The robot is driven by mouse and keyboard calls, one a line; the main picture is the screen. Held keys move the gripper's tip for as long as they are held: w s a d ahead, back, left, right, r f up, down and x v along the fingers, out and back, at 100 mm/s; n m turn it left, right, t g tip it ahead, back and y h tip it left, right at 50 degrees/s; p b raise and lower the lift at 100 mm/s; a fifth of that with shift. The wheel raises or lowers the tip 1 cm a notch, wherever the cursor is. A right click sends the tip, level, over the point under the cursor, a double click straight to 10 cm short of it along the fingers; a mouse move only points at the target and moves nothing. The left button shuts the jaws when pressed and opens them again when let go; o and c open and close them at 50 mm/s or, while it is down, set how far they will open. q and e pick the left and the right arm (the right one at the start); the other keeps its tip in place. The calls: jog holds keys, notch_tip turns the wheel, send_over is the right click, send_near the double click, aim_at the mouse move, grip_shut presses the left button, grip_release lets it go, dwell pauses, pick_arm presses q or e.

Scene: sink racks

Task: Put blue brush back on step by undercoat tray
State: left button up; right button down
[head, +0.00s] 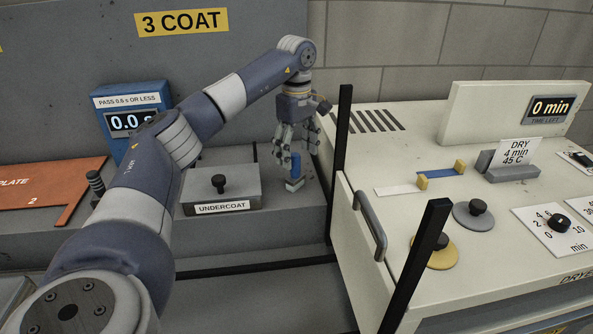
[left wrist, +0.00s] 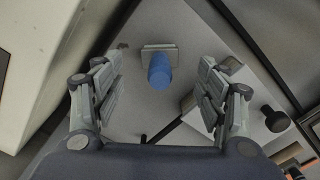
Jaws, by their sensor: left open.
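The blue brush (head: 295,168) stands upright on the grey step, just right of the undercoat tray, with a pale block at its lower end. The undercoat tray (head: 188,192) is a grey lidded box with a black knob and an "UNDERCOAT" label. My left gripper (head: 297,151) is open, pointing down over the brush. In the left wrist view the blue handle (left wrist: 160,72) shows between the two spread fingers, with visible gaps on both sides. Part of the tray, with its knob (left wrist: 277,119), is at the right there. My right gripper is not in view.
A black post (head: 342,150) and the cream dryer cabinet (head: 362,158) stand close right of the brush. A blue timer box (head: 131,98) and an orange plate (head: 45,185) are to the left. Bare step (head: 270,217) lies in front of the brush.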

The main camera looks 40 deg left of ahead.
pick_arm(q)
jog(key=shift+r, duration=2.1)
